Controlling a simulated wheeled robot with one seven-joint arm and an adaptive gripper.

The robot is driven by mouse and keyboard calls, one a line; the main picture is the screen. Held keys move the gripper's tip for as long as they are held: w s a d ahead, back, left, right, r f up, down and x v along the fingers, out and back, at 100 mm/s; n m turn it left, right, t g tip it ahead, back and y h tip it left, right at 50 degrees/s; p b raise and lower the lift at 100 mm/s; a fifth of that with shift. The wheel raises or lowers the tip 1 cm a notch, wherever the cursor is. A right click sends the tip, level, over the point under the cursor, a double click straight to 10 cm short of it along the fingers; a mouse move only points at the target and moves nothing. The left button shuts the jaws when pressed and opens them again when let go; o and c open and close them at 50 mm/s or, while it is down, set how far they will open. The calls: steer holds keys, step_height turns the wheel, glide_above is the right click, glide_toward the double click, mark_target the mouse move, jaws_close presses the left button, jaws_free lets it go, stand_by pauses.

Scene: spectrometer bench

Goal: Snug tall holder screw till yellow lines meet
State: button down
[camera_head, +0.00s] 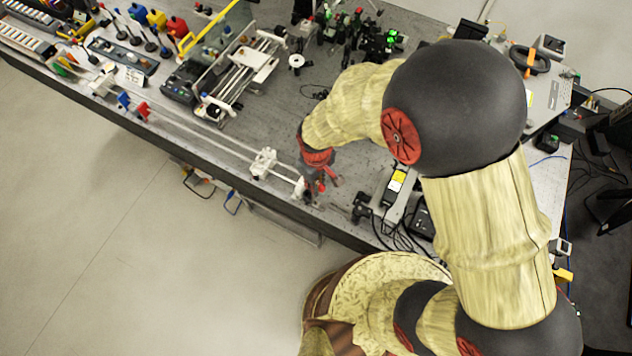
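My gripper (320,185) reaches down to the front edge of the bench, at the right end of a long rail (215,139). A small white part (300,188) shows just left of the fingers; I cannot tell whether they touch it. A white block-like holder (263,163) sits on the rail, left of my gripper and apart from it. I cannot tell which of these is the tall holder. The screw and the yellow lines are too small or hidden to make out. The fingers are too small and dark to show whether they are open or shut.
Red (142,110) and blue (124,100) holders stand farther left along the rail. A framed instrument (215,75) stands behind it. Black boxes and cables (395,190) lie close right of my gripper. Green-lit parts (392,40) stand at the back. The floor in front is clear.

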steer(key=shift+f+b, duration=1.65)
steer(key=shift+f, duration=0.65)
steer(key=shift+f, duration=0.2)
steer(key=shift+f+b, duration=0.35)
steer(key=shift+b, duration=0.05)
steer(key=shift+f, duration=0.25)
steer(key=shift+m, duration=0.3)
steer(key=m, duration=0.3)
steer(key=shift+b, duration=0.3)
steer(key=shift+a+r+m+p, duration=0.15)
steer(key=shift+r+m, duration=0.15)
steer(key=shift+m, duration=1.45)
steer(key=shift+d+r+m+p, duration=0.1)
steer(key=shift+r+m, duration=0.25)
steer(key=shift+m, duration=1.35)
steer(key=shift+a+r+m+p, duration=0.15)
steer(key=shift+r+m, duration=0.15)
steer(key=shift+m, duration=1.45)
